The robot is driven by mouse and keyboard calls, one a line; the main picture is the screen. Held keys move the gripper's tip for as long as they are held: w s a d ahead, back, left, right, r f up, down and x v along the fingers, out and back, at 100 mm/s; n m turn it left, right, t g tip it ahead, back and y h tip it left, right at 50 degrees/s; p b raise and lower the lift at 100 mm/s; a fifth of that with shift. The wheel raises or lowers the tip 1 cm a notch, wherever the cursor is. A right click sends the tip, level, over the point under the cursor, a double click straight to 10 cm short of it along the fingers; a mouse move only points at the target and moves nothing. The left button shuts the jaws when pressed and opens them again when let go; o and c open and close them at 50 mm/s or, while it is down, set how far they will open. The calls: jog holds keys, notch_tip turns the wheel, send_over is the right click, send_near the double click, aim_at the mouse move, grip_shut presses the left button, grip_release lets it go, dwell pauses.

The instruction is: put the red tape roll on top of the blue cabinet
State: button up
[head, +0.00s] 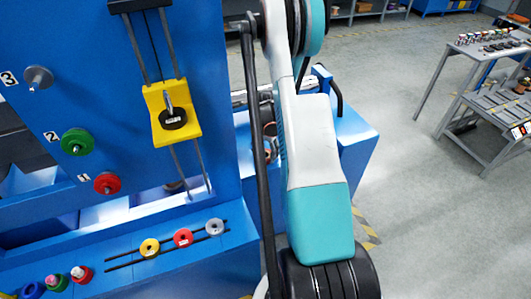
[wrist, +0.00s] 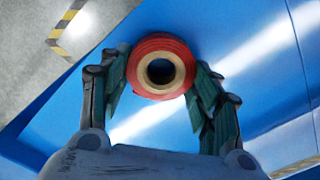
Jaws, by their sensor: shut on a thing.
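My gripper (wrist: 160,72) shows in the wrist view with its two green-padded fingers shut on the red tape roll (wrist: 160,42). The roll has a tan core, and its dark hole faces the wrist camera. Beneath them is a broad blue surface (wrist: 245,35) with bright reflections. I cannot tell whether the roll touches it. In the head view a blue cabinet (head: 358,140) stands behind my arm, partly hidden by it. My gripper and the roll cannot be made out clearly there because the arm blocks the view.
A blue pulley rig (head: 215,110) fills the left, with a yellow carriage (head: 173,112), a green disc (head: 77,142) and a red disc (head: 107,183). Several coloured rings lie on its lower ledge. A grey table (head: 490,50) stands far right. Open floor (head: 430,210) lies right.

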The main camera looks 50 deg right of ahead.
jog(key=shift+f, duration=0.2)
jog(key=o, duration=1.1)
jog(key=shift+r, duration=0.1)
notch_tip(320, 180, up, 12)
jog(key=p, duration=0.4)
jog(key=shift+r, duration=0.15)
